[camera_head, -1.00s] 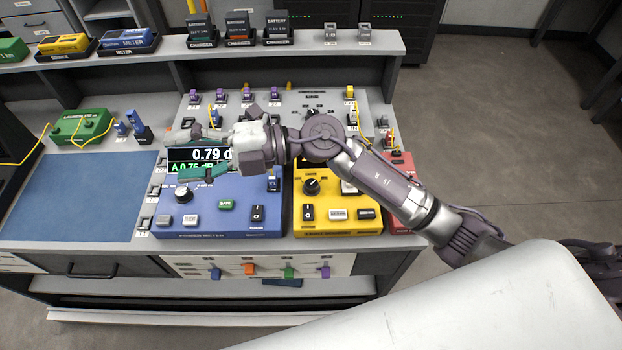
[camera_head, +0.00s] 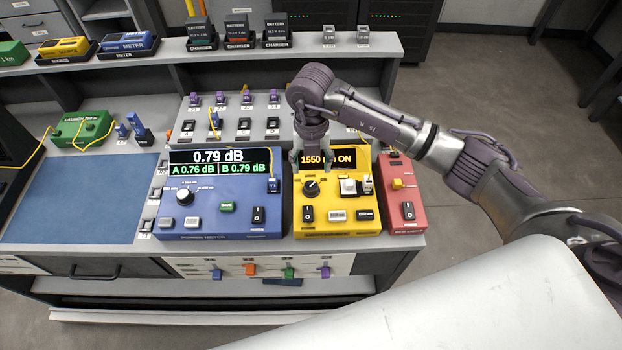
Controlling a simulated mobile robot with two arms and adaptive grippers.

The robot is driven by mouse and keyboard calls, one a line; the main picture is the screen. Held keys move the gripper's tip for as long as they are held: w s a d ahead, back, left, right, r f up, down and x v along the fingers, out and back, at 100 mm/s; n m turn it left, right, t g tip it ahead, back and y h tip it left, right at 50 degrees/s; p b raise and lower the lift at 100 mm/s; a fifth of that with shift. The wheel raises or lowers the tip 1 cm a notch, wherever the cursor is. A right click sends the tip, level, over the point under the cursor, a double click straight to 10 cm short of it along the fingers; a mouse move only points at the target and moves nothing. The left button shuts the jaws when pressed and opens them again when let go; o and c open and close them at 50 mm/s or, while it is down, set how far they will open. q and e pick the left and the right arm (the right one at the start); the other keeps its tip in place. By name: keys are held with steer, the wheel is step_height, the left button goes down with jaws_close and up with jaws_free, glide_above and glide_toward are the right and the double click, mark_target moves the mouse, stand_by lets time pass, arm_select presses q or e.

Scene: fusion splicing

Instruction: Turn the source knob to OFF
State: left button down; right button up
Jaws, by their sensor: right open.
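The yellow source box (camera_head: 340,225) stands at the front of the bench, between the blue meter and a red box. Its black source knob (camera_head: 310,187) sits on the left of its top face, with a white pointer mark. The display (camera_head: 342,159) above it reads 1550 and ON, partly covered by my gripper. My right gripper (camera_head: 302,164) points down just above and behind the knob, open and apparently empty. Its fingers are small and partly hidden by the wrist. My left gripper is not in view.
The blue power meter (camera_head: 206,215) shows 0.79 dB close on the left. The red box (camera_head: 408,215) with a yellow part is close on the right. A blue mat (camera_head: 75,200) lies clear at the left. Chargers with batteries (camera_head: 238,32) line the back shelf.

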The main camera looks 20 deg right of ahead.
mark_target(311, 185)
step_height(311, 185, down, 8)
steer(key=shift+r+p, duration=0.1)
steer(key=shift+p, duration=0.55)
steer(key=shift+c, duration=0.4)
steer(key=c, duration=1.1)
